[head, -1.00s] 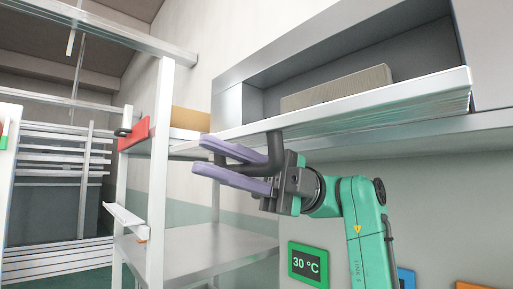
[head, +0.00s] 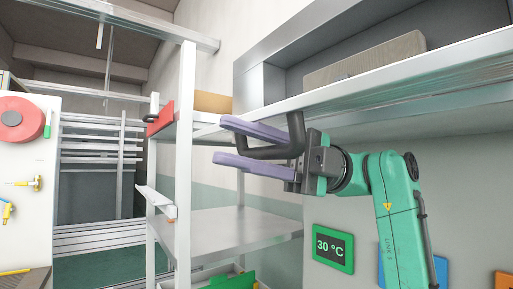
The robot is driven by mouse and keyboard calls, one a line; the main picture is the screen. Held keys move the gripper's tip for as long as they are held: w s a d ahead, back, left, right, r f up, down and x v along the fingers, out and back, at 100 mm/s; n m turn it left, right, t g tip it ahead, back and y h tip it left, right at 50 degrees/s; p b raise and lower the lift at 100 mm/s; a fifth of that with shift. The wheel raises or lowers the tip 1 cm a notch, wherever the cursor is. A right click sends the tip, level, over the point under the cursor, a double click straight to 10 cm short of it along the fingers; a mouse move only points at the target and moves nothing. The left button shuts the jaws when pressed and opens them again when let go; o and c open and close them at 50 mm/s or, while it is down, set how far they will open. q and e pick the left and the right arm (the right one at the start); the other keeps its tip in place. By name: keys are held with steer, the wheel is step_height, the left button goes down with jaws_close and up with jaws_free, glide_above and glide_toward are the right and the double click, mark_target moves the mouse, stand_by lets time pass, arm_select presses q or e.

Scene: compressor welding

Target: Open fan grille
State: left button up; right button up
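A black bent handle (head: 297,128) hangs from the edge of a flat pale panel (head: 440,68), which appears to be the fan grille, seen edge-on from below. The lower bar of the handle lies between the two fingers. A gap shows between the upper finger and the bar; whether the lower finger touches it is unclear. The panel stands out about level in front of a grey recess (head: 360,50). Its slats are not clearly visible. My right gripper is not in view.
Under the panel is a grey wall with a green 30 °C display (head: 333,248). A metal shelf rack (head: 187,170) with a red bin (head: 161,118) stands left of the gripper. A white board with a red reel (head: 20,120) is at far left.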

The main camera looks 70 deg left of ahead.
arm_select(q)
steer(key=p+v, duration=0.1)
steer(key=v, duration=1.3)
steer(key=shift+w, duration=0.25)
steer(key=shift+a, duration=0.1)
